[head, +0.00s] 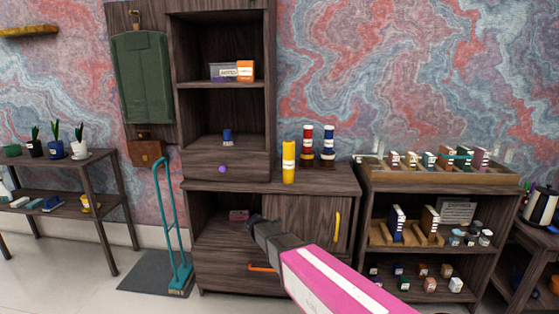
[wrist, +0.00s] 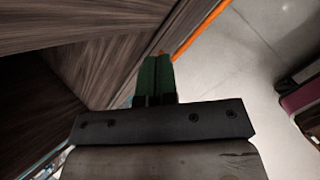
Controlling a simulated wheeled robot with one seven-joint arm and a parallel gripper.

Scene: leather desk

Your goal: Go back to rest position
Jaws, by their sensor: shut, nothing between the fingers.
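My gripper (head: 254,222) is at the end of my pink and grey arm, in front of the dark wooden cabinet (head: 312,176) in the head view. It looks closed and empty, beside the cabinet's open left compartment. In the wrist view my gripper's green fingers (wrist: 155,78) are together with nothing between them. Dark wood panels of the cabinet fill the upper left of the wrist view, close to the fingers. Whether the fingers touch the wood cannot be told.
A yellow cylinder (head: 288,162) stands on the cabinet top. The drawer's orange handle (head: 261,268) is below my gripper. A teal stand (head: 176,235) is at left, a shelf unit (head: 367,215) at right. Pale floor is clear at front left.

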